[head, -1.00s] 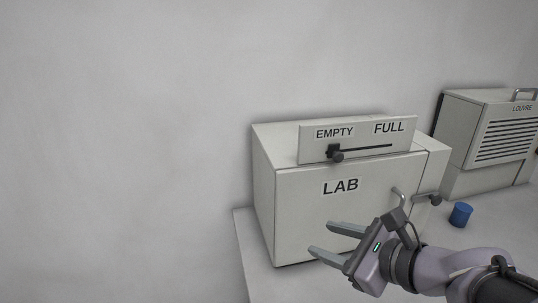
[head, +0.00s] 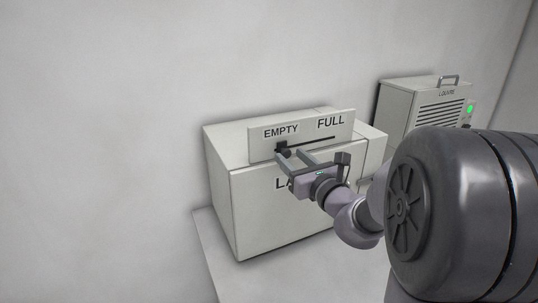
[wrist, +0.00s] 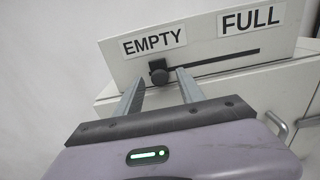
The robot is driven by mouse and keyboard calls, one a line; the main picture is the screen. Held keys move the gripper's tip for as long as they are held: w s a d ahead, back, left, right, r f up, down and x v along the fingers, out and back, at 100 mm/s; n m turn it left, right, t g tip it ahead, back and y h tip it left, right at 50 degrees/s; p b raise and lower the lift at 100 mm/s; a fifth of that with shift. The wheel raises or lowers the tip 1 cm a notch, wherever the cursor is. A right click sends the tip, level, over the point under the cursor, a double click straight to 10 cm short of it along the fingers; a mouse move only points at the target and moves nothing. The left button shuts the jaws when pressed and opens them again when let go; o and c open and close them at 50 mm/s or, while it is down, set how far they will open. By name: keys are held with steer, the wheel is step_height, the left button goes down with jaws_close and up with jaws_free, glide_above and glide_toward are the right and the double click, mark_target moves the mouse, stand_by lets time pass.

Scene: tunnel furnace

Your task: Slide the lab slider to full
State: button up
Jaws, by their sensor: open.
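The lab slider is a small dark knob (head: 282,147) at the left, EMPTY end of a dark slot (head: 312,141) on the upright panel of the white LAB box (head: 262,205). FULL is printed above the slot's right part. In the wrist view the knob (wrist: 158,72) shows just beyond and between the two fingertips, with the slot (wrist: 215,61) running right. My gripper (head: 290,156) is open, its fingers pointing at the knob from the front. The wrist view shows my gripper (wrist: 158,79) empty; I cannot tell whether a finger touches the knob.
A louvred box (head: 428,105) with a top handle and a green light stands behind to the right. The LAB box's door handle (wrist: 277,125) shows in the wrist view at right. The wall lies behind, and my arm hides much of the right side.

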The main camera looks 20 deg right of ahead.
steer(key=shift+w, duration=0.5)
jaws_close()
stand_by(1.1)
